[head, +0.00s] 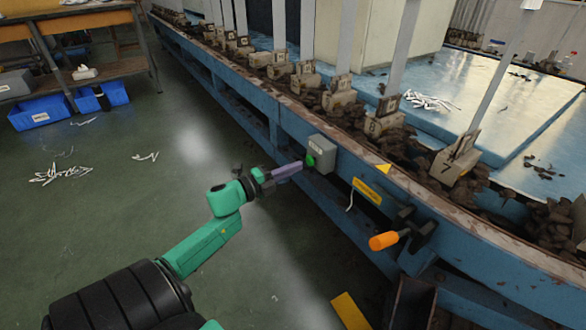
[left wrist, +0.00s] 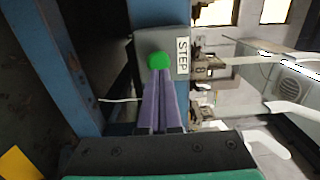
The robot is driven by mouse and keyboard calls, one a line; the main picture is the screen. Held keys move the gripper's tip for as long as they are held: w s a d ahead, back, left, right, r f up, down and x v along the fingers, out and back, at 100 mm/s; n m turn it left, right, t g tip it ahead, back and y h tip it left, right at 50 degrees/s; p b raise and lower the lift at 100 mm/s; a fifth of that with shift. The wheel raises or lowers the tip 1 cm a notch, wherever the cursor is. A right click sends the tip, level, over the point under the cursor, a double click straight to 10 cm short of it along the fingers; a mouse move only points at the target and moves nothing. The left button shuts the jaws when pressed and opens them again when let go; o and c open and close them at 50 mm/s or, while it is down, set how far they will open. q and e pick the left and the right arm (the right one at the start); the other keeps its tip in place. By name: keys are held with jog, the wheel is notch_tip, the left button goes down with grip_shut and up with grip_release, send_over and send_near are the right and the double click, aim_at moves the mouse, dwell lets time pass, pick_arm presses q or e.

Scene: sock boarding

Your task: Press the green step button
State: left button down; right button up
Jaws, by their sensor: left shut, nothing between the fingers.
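The green step button (head: 310,160) sits on a grey box (head: 322,151) fixed to the blue side of the machine. In the left wrist view the green button (left wrist: 159,61) is straight ahead of the fingertips, beside a white "STEP" label (left wrist: 182,56). My left gripper (head: 299,167) is shut and empty, its purple fingers pointing at the button. In the left wrist view its fingertips (left wrist: 159,72) overlap the button's lower edge. The tips are very close to the button; I cannot tell whether they touch. My right gripper is not in view.
The blue machine frame (head: 225,75) runs diagonally, carrying numbered blocks with upright metal strips and dark debris. An orange-handled lever (head: 383,241) and a yellow label (head: 367,191) are right of the box. Blue bins (head: 40,112) stand at left. The green floor at left is mostly open.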

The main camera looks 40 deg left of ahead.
pick_arm(q)
jog(key=p+v, duration=0.3)
jog(key=v, duration=0.7)
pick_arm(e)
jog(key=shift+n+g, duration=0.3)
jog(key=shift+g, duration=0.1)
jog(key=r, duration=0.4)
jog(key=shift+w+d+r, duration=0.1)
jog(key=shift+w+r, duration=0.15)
pick_arm(q)
jog(key=shift+a, duration=0.1)
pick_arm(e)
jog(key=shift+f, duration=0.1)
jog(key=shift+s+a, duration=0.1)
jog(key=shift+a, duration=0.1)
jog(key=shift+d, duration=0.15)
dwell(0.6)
pick_arm(q)
jog(key=shift+f, duration=0.1)
